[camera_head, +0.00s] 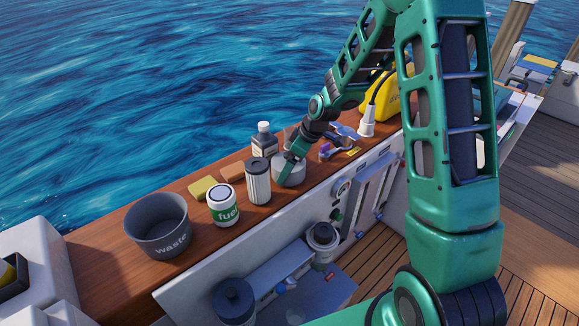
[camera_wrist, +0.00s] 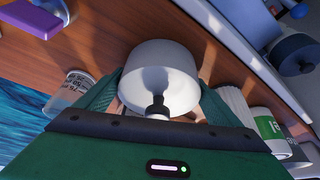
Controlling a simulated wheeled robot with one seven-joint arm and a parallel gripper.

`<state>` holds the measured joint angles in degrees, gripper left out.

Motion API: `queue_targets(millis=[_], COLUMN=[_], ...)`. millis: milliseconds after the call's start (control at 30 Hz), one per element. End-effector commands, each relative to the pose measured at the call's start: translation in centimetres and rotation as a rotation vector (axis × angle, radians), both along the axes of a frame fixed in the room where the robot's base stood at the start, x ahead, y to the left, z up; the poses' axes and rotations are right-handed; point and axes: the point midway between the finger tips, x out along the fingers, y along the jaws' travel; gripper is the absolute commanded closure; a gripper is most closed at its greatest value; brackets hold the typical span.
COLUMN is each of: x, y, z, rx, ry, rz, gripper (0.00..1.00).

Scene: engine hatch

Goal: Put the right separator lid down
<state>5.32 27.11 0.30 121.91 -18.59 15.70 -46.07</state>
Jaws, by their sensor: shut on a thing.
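The separator lid, a round light-grey cap (camera_head: 288,173), is at the wooden counter, right of the white filter. My gripper (camera_head: 290,158) is shut on it from above. In the wrist view the lid (camera_wrist: 160,65) fills the space between my green fingers (camera_wrist: 160,100), with a dark stem at its middle. It is at or just above the wood; I cannot tell whether it touches. Below the counter, the right separator (camera_head: 322,237) shows an open-looking pale rim. The left separator (camera_head: 233,298) has a dark blue top.
A pleated white filter (camera_head: 258,182) stands close left of the lid, with a fuel can (camera_head: 223,206), sponge (camera_head: 203,187) and waste bin (camera_head: 158,226) beyond. Small tools (camera_head: 338,146) and a white funnel-like item (camera_head: 367,122) are to the right.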

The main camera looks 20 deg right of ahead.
Motion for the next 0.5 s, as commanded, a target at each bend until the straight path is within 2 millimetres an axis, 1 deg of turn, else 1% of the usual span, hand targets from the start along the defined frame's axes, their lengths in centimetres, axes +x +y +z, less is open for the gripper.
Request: queue_targets(millis=[100,133,167,367,500], x=[0.01,0.01,0.01,0.01,-0.05], y=[0.00,-0.01,0.00,-0.02,-0.16], z=[-0.09,-0.08,-0.06,-0.04,0.49], rx=[0.000,0.000,0.000,0.000,0.000], ry=[0.000,0.000,0.000,0.000,-0.002], rz=[0.000,0.000,0.000,0.000,-0.001], gripper=[0.37,0.05,0.00,0.00,0.00])
